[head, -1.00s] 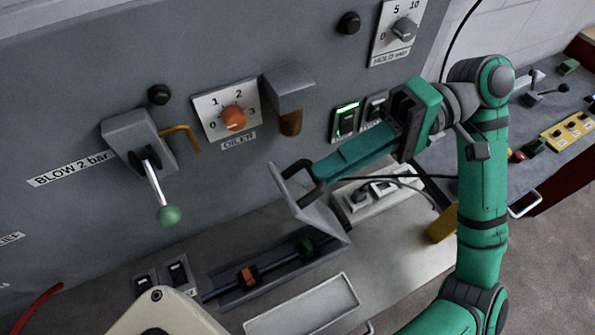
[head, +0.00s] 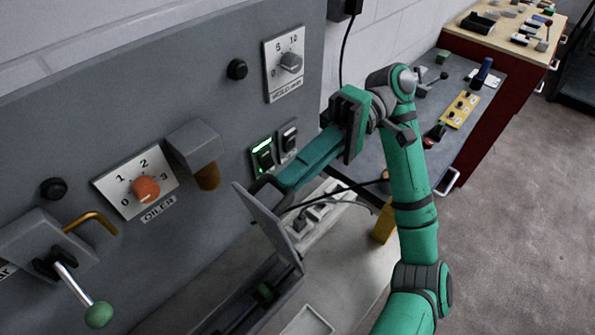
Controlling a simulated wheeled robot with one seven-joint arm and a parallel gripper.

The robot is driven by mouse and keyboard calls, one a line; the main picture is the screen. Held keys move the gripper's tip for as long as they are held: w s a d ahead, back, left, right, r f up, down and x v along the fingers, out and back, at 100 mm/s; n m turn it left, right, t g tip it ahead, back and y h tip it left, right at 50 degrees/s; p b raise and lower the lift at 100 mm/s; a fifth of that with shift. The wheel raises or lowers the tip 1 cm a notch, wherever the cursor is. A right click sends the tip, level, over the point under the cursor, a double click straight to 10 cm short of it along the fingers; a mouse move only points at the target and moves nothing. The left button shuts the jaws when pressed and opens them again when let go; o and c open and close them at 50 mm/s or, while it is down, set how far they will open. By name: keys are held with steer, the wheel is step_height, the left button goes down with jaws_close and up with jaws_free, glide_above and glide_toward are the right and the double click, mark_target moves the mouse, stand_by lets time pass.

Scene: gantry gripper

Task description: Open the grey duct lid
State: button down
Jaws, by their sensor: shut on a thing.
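The grey duct lid (head: 262,225) stands raised and tilted at the right end of the open duct (head: 215,310), lower middle of the head view. Inside the duct, a dark rod with a green part (head: 264,292) shows. My gripper (head: 270,186) reaches in from the right, with its fingertips at the upper part of the lid, on the lid's right side. It is shut on the lid's handle, which is mostly hidden behind the lid panel and the fingers.
The grey oiler spout (head: 196,145), oiler dial (head: 145,189) and green-knobbed lever (head: 98,314) stick out of the panel to the left. Lit switches (head: 264,156) sit close above my gripper. Cables and a socket strip (head: 318,212) lie below it.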

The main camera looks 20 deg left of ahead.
steer(key=c, duration=1.8)
jaws_free()
steer(key=shift+w+f, duration=0.1)
steer(key=shift+f, duration=0.25)
steer(key=shift+r, duration=0.1)
steer(key=s+d+r, duration=0.1)
steer(key=s+r, duration=0.3)
steer(key=s+d+r, duration=0.1)
steer(key=s+r, duration=0.3)
steer(key=s, duration=0.1)
steer(key=s+d+r, duration=0.1)
steer(key=s+r, duration=0.3)
steer(key=r, duration=0.1)
steer(key=shift+s, duration=0.35)
